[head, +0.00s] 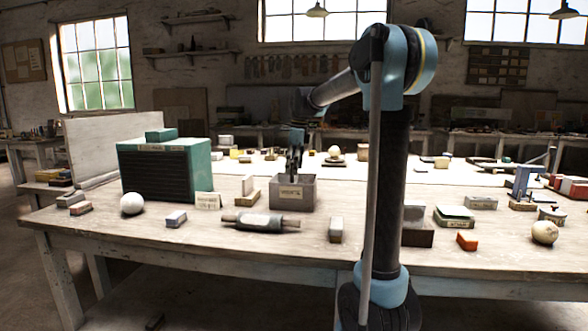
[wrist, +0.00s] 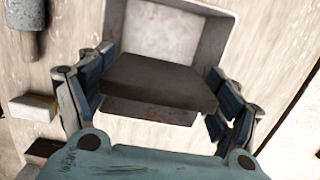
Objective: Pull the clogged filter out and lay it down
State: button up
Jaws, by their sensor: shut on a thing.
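A dark grey-brown slab, which looks like the filter (wrist: 158,80), is between the two fingers of my gripper (wrist: 155,88) in the wrist view. The fingers press on its two ends. Below it is an open grey box (wrist: 180,35), whose inside shows pale and bare behind the slab. The slab cannot be made out in the head view. I cannot tell whether it is fully clear of the box.
A teal unit with a dark grille (head: 165,170) stands at left on the table (head: 130,228). A roller (head: 260,221), a white ball (head: 131,204) and small blocks lie in front. A pale upright block (head: 336,229) stands right of the roller. Bare wood lies between them.

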jog(key=shift+f, duration=3.8)
dwell(1.0)
jog(key=o, duration=1.1)
jog(key=shift+r, duration=0.1)
jog(key=shift+r, duration=1.9)
